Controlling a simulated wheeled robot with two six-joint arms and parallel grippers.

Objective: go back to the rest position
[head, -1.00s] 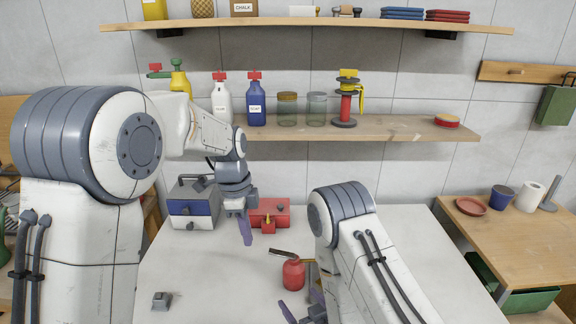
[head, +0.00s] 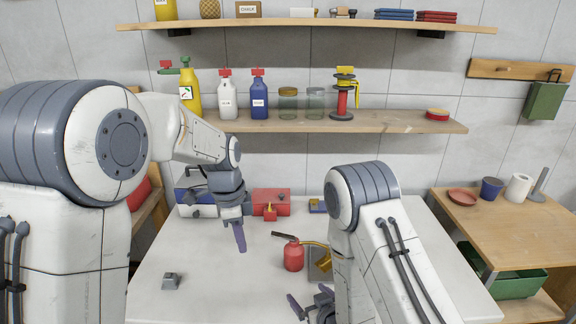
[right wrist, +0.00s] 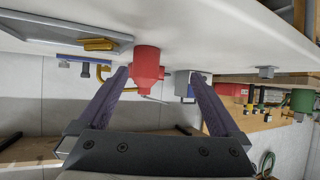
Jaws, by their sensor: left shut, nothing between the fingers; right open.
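My left gripper (head: 239,236) points down above the back part of the white table (head: 205,255), in front of the red box (head: 284,203). Its fingers are shut and empty. My right gripper (head: 311,305) is low at the front of the table, partly hidden by my right arm. In the right wrist view, its two purple fingers (right wrist: 160,95) stand wide apart. A red can (head: 293,257) with a dark spout stands beyond the right gripper. It shows between the fingers in the right wrist view (right wrist: 146,65), and I see no grip on it.
A blue and grey toolbox (head: 186,200) stands at the back left. A small grey block (head: 171,282) lies at the front left. A grey tray (head: 318,265) is partly behind my right arm. Shelves (head: 385,121) with bottles and jars line the wall. A wooden side table (head: 515,228) stands right.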

